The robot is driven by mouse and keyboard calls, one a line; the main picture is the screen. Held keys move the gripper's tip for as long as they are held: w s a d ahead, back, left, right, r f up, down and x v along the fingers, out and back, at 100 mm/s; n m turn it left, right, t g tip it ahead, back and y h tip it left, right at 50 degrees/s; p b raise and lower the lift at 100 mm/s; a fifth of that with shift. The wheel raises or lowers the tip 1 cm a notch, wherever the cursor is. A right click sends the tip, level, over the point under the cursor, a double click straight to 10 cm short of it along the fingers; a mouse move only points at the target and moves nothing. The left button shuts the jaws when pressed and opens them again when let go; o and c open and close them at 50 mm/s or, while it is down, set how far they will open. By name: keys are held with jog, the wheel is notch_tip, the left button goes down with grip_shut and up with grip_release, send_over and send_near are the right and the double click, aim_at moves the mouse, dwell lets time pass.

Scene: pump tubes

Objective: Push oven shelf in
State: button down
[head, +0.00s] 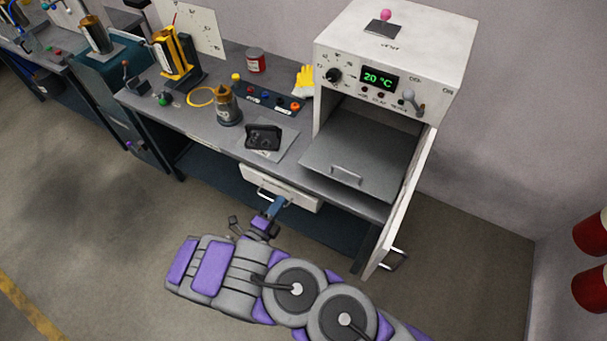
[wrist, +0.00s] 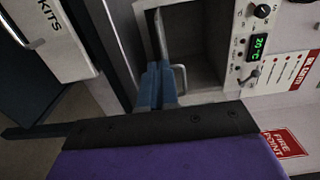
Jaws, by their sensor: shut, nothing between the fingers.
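The oven (head: 440,50) is a white box on the bench with a green 20 °C display, and its door (head: 400,205) stands open on the right. The grey oven shelf (head: 365,150) lies flat at the opening, with a metal handle (head: 346,175) on its front. How far it sticks out is hard to tell. My gripper (head: 282,203) is shut and empty, in front of the bench by the white drawer, left of and below the shelf handle. In the wrist view, my blue fingers (wrist: 158,82) point towards the oven and overlap the view beside the handle (wrist: 180,78); contact is not clear.
The white drawer (head: 280,188) under the bench sticks out close to my gripper. A black device (head: 263,137), a brown bottle (head: 228,105) and a yellow glove (head: 303,80) are on the bench left of the oven. Red cylinders (head: 590,235) stand at the right wall.

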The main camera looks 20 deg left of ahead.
aim_at(324, 135)
jog(key=w+b, duration=0.1)
jog(key=w, duration=0.3)
jog(key=w+b, duration=0.2)
jog(key=w, duration=0.3)
jog(key=w+b, duration=0.1)
jog(key=w, duration=0.3)
jog(key=shift+w+f+b, duration=0.25)
jog(key=shift+w+b, duration=0.05)
jog(key=shift+w, duration=0.1)
jog(key=shift+d+r, duration=0.15)
jog(key=shift+d, duration=0.25)
jog(key=shift+w, duration=0.25)
jog(key=w, duration=0.5)
jog(key=w+p, duration=0.1)
jog(key=w, duration=0.5)
jog(key=w+d+p, duration=0.1)
jog(key=w, duration=0.5)
jog(key=shift+w+d, duration=0.1)
jog(key=shift+w, duration=0.1)
jog(key=shift+w+d+r, duration=0.1)
jog(key=shift+w+r, duration=0.05)
jog(key=shift+r, duration=0.1)
